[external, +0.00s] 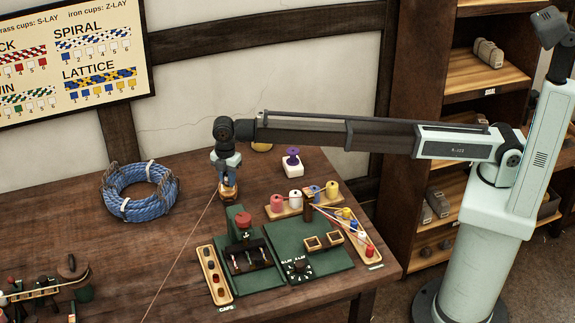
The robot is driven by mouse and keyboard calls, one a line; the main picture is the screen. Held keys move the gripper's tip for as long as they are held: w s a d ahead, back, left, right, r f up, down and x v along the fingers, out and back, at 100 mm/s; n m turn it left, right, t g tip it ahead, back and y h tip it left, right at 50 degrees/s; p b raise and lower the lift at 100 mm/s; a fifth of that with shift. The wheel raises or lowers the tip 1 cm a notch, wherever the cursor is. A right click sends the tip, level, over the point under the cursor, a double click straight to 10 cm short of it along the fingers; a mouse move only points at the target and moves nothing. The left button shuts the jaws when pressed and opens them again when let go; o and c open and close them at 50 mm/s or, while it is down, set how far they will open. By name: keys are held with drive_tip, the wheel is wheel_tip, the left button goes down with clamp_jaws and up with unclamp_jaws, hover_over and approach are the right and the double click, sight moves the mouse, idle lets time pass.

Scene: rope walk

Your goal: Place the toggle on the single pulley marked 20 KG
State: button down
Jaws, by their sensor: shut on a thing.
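My gripper (228,184) points down over the table, behind the green board. It is shut on a small brown wooden piece (229,194), which may be the toggle; it is too small and too covered by the fingers to be sure. A thin pale cord (180,257) runs from near my gripper down and left, out of the bottom of the picture. I cannot pick out the single pulley marked 20 KG; no such mark is readable. Whether the held piece touches the table or something below it, I cannot tell.
A blue rope coil (141,208) lies left of my gripper. The green board (268,285) with a black fixture and dial, a caps tray (222,298) and coloured bobbins (295,199) are in front and right. A rig with a hook (73,268) stands at lower left. Table between is mostly clear.

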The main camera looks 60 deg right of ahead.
drive_tip(key=shift+f, duration=0.1)
drive_tip(key=c, duration=0.9)
unclamp_jaws()
drive_tip(key=shift+c, duration=0.2)
wheel_tip(320, 180, up, 12)
